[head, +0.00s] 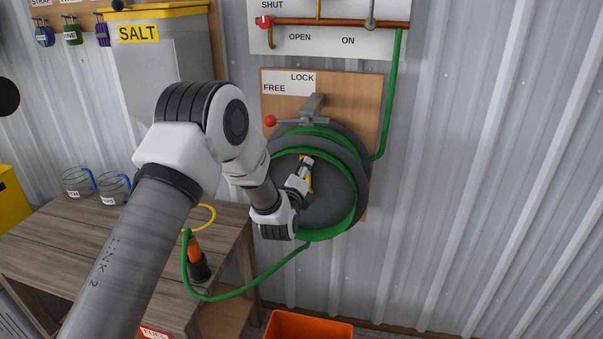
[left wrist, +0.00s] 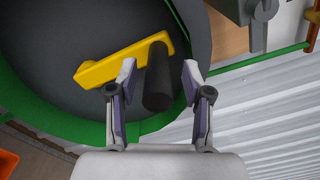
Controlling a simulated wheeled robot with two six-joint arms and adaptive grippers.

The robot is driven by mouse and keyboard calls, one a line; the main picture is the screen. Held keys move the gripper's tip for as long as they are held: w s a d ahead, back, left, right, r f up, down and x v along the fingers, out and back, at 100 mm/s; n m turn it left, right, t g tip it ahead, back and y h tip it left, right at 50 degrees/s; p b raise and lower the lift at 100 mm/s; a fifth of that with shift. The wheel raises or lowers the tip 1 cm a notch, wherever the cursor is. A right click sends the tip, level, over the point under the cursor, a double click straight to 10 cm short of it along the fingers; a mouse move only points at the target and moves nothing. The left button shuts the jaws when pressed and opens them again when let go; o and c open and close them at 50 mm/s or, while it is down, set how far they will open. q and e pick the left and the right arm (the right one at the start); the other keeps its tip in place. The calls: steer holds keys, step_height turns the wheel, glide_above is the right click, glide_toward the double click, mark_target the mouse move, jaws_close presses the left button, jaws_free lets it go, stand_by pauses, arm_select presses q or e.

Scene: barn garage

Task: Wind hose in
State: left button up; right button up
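The hose reel (head: 335,195) is a dark grey drum on a wooden wall board, with green hose (head: 345,228) around it. The hose hangs down left to an orange nozzle (head: 194,247) at the table. The reel's yellow crank (left wrist: 110,63) has a black handle (left wrist: 159,78). My left gripper (head: 306,166) is at the crank, partly hiding it. In the left wrist view its open fingers (left wrist: 158,82) lie on either side of the black handle, with gaps showing. The lock lever's red knob (head: 270,120) points left, below FREE. My right gripper is not in view.
A wooden table (head: 60,238) with glass mugs (head: 113,188) stands at left. A grey SALT bin (head: 165,75) is behind my arm. A valve panel (head: 340,42) is above the reel. An orange crate (head: 308,325) is below. The wall at right is bare.

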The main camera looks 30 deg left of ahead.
arm_select(q)
steer(key=v, duration=1.2)
